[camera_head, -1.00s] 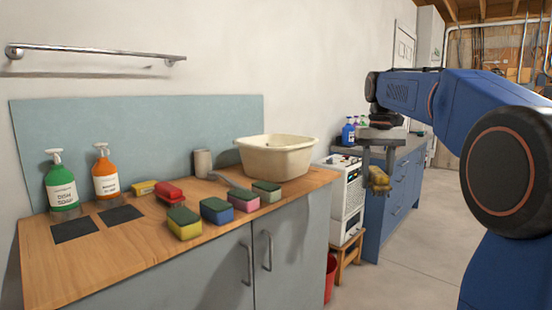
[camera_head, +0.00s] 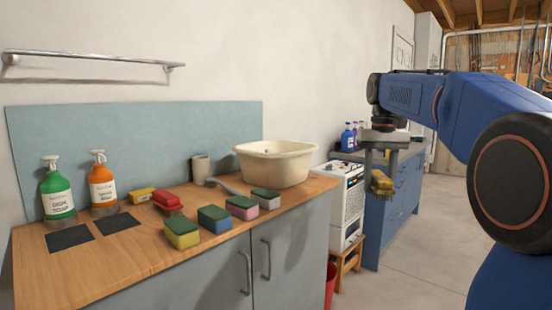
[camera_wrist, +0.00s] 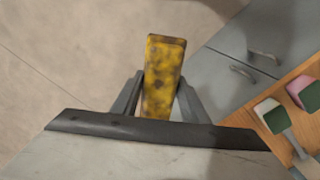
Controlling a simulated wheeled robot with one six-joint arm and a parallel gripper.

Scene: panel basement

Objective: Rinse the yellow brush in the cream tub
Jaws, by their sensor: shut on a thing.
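The yellow brush (camera_wrist: 164,65) has dark smudges on it and sits between the two fingers of my gripper (camera_wrist: 157,98) in the wrist view. In the head view my gripper (camera_head: 379,172) is shut on the yellow brush (camera_head: 381,183), which hangs below it over the floor, to the right of the counter. The cream tub (camera_head: 275,166) stands upright at the right end of the wooden counter, left of my gripper and apart from it. The inside bottom of the tub is hidden by its wall.
Several sponges (camera_head: 182,233) line the counter's front. A red brush (camera_head: 167,201), a yellow block (camera_head: 141,194), a grey cup (camera_head: 201,168), a green soap bottle (camera_head: 57,192) and an orange one (camera_head: 103,183) stand behind. A white stove (camera_head: 347,200) stands right of the counter.

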